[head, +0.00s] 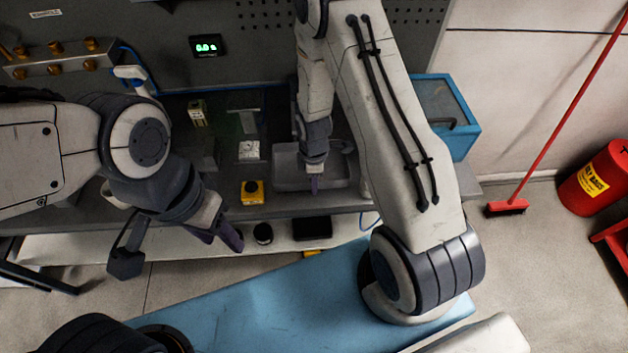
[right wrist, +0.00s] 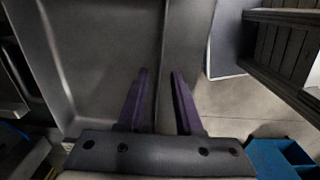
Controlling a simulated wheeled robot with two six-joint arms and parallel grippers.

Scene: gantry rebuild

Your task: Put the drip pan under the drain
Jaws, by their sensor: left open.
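A grey shallow pan, which looks like the drip pan (head: 285,178), sits on the bench in the middle of the head view, partly hidden behind my right arm. My right gripper (head: 315,184) points down at the pan's near side. In the right wrist view the right gripper (right wrist: 159,75) has its two purple fingers apart, one on each side of the pan's rim, with the pan's floor (right wrist: 105,45) to the left. My left gripper (head: 222,236) is open and empty in front of the bench's near edge, left of the pan. I cannot clearly pick out the drain.
A yellow box (head: 252,192) stands left of the pan. A black round item (head: 263,233) and a dark box (head: 312,229) lie on the lower shelf. A blue bin (head: 447,112) is at the right. A brass-fitted manifold (head: 60,58) is on the back panel.

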